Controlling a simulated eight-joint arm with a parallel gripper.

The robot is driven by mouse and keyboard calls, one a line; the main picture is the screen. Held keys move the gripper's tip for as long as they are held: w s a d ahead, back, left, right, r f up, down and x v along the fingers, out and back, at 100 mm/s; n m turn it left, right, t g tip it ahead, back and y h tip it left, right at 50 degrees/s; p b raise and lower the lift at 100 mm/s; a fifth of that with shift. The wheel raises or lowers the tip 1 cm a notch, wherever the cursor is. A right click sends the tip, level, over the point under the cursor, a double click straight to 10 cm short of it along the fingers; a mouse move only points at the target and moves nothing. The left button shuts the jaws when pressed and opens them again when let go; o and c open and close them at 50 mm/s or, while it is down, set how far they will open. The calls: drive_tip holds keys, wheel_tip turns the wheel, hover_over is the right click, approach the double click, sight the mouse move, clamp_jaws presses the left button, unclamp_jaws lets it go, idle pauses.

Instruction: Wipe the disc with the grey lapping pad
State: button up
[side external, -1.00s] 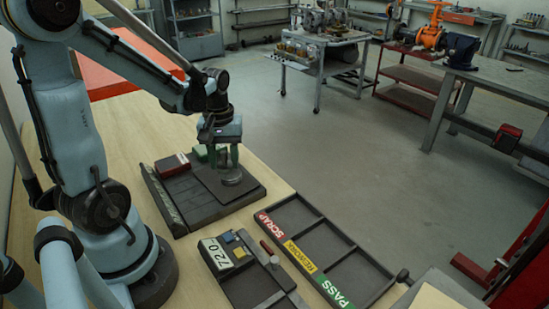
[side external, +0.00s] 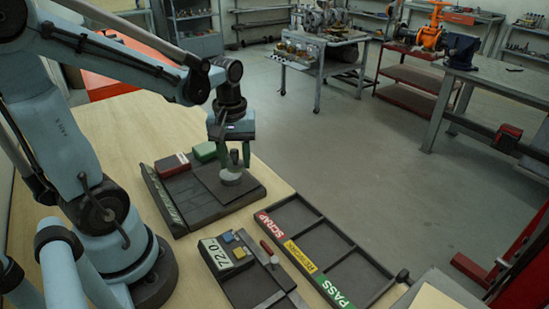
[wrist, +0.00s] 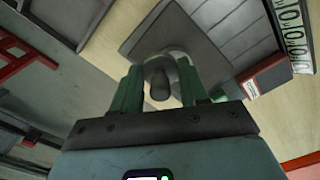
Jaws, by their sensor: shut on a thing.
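My gripper (side external: 239,164) points down over the dark plate of the work fixture (side external: 252,195). Its green fingers also show in the wrist view (wrist: 160,88), shut on a grey knob-like piece, which I take to be the grey lapping pad's grip (wrist: 159,84). A pale grey round piece (side external: 230,179) lies low under the fingers on the dark plate. At this size I cannot separate the pad from the disc there, nor tell whether they touch. In the wrist view a pale rounded edge shows behind the knob, partly hidden by the fingers.
A red block (side external: 172,165) and a green block (side external: 205,151) sit along the fixture's back edge. In front are a tray marked SCRAP, REWORK and PASS (side external: 318,230) and a dark holder with a 72.0 display (side external: 228,258). Bare wooden table (side external: 120,130) lies behind the fixture.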

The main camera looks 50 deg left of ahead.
drive_tip(key=shift+r, duration=2.45)
drive_tip(key=shift+s+d+r, duration=0.1)
drive_tip(key=shift+s+d, duration=0.1)
drive_tip(key=shift+d, duration=0.15)
drive_tip(key=s+d+m, duration=0.9)
drive_tip(key=s, duration=0.2)
hover_over(192, 204)
wheel_tip(192, 204, down, 7)
drive_tip(key=shift+r, duration=0.1)
drive_tip(key=shift+f, duration=2)
drive_tip(key=shift+f, duration=0.2)
